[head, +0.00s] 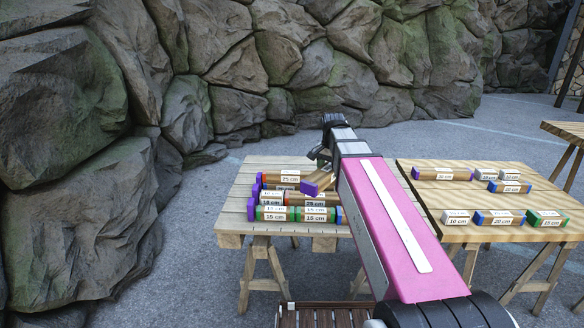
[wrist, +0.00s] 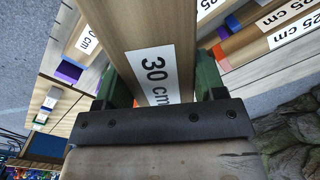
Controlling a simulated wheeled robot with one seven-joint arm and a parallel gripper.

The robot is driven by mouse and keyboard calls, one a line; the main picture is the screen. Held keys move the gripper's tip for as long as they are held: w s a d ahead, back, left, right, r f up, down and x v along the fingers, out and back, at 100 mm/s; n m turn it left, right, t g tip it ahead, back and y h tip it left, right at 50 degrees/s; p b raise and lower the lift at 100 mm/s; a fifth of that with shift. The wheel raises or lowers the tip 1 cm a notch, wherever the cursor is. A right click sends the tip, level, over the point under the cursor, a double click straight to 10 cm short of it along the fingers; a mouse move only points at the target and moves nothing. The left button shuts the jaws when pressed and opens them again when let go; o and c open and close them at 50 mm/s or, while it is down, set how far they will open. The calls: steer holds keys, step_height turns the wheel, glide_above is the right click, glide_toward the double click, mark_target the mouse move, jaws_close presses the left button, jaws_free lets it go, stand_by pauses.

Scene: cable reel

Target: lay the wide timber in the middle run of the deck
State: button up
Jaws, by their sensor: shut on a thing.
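My gripper (head: 322,163) is shut on a broad wooden timber (head: 322,182) with a purple end. In the wrist view the timber (wrist: 160,35) fills the space between the two green fingers (wrist: 165,82), and its label reads 30 cm. In the head view it hangs tilted above the right part of the deck on the left table (head: 237,190). The deck holds labelled timbers in rows: a front row with two 15 cm pieces (head: 294,214), a middle row with a red-marked 25 cm piece (head: 312,199), and a back row with a 25 cm piece (head: 288,179). My arm hides the deck's right end.
The right table (head: 450,198) carries several loose timbers, including a purple-ended one (head: 443,174), a blue-ended 20 cm one (head: 499,218) and a green-ended 15 cm one (head: 547,218). A gap separates the tables. A rock wall (head: 250,75) stands behind and left.

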steer(key=w+a+f+m, duration=0.2)
steer(key=w+a+m, duration=0.2)
steer(key=a+m, duration=0.75)
steer(key=shift+w+a+f, duration=0.1)
steer(key=shift+a+f, duration=0.1)
steer(key=shift+f, duration=1.8)
steer(key=shift+w+a+f, duration=0.1)
steer(key=shift+a+f, duration=0.1)
steer(key=shift+f, duration=1.75)
steer(key=shift+f, duration=0.3)
steer(key=o, duration=1.2)
steer(key=shift+r, duration=0.1)
step_height(320, 180, up, 11)
steer(key=shift+f, duration=0.2)
